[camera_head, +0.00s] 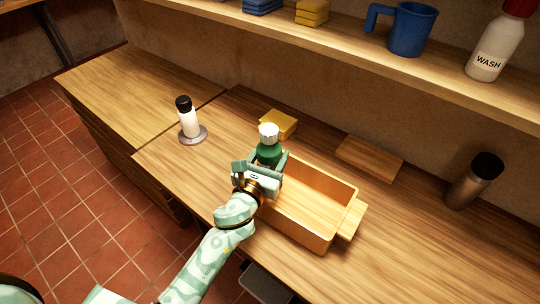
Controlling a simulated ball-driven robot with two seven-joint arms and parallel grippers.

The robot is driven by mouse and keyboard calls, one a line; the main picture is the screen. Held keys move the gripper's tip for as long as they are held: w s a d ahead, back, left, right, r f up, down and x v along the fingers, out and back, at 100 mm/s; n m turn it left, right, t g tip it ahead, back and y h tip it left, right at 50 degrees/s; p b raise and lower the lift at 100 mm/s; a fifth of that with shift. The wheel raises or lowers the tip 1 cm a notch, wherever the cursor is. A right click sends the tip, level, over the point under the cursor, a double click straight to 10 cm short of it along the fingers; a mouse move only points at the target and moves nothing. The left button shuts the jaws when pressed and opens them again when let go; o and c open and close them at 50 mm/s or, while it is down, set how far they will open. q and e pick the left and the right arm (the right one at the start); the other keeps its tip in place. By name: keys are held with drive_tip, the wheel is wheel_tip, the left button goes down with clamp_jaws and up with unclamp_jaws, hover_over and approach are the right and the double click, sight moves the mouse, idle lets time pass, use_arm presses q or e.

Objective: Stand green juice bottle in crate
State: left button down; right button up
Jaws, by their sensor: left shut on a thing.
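A green juice bottle (269,153) with a white cap stands upright in my left gripper (268,170), which is shut on it. The bottle is at the back left end of a wooden crate (318,238). The gripper hides the lower part of the bottle, so I cannot tell whether its base is inside the crate or above it. The visible part of the crate floor is bare. My right gripper is not in view.
A white bottle with a black cap (188,122) stands on a grey disc at left. A yellow block (278,123) is behind the green bottle. A flat wooden board (369,158) and a dark-capped metal flask (472,182) are to the right. A shelf (330,38) runs above, holding a blue jug (408,30) and a wash bottle (495,48).

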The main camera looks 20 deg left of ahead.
use_arm(q)
drive_tip(key=shift+f+b, duration=0.4)
drive_tip(key=shift+f, duration=0.2)
drive_tip(key=c, duration=0.5)
unclamp_jaws()
drive_tip(key=shift+r, duration=0.2)
drive_tip(key=shift+r+p, duration=0.5)
drive_tip(key=shift+p, duration=0.15)
drive_tip(key=s, duration=0.4)
drive_tip(key=s+b, duration=0.1)
drive_tip(key=s, duration=0.3)
drive_tip(key=s+a, duration=0.1)
drive_tip(key=s, duration=0.3)
